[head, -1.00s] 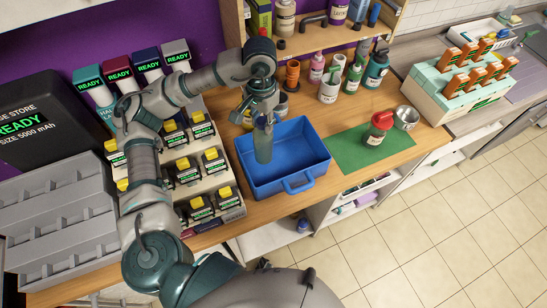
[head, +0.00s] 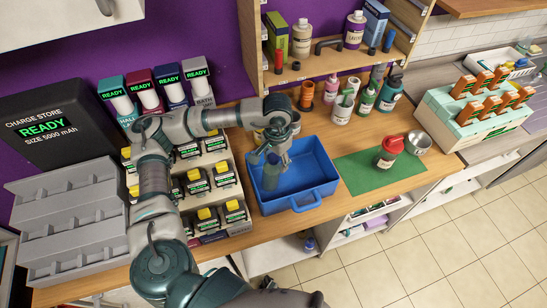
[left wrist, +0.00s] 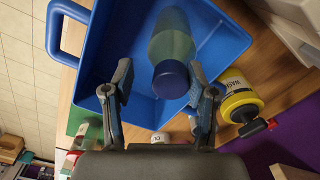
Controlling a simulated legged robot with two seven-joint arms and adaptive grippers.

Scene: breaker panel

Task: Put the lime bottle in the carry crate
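The green lime bottle (left wrist: 172,45) with a dark blue cap is inside the blue carry crate (left wrist: 75,35), seen in the left wrist view. In the head view the bottle (head: 271,174) shows partly, in the left part of the crate (head: 313,198), below my left gripper (head: 273,155). In the left wrist view my left gripper (left wrist: 160,88) has its fingers spread on either side of the bottle's cap, with a clear gap on at least one side. The bottle's base contact is hard to see. My right gripper is not in view.
A red-capped bottle (head: 388,152) stands on a green mat (head: 363,180) right of the crate, beside a metal bowl (head: 418,142). A yellow-topped bottle (left wrist: 240,100) is close to the crate. Several bottles and a shelf (head: 335,62) stand behind. A battery rack is at left.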

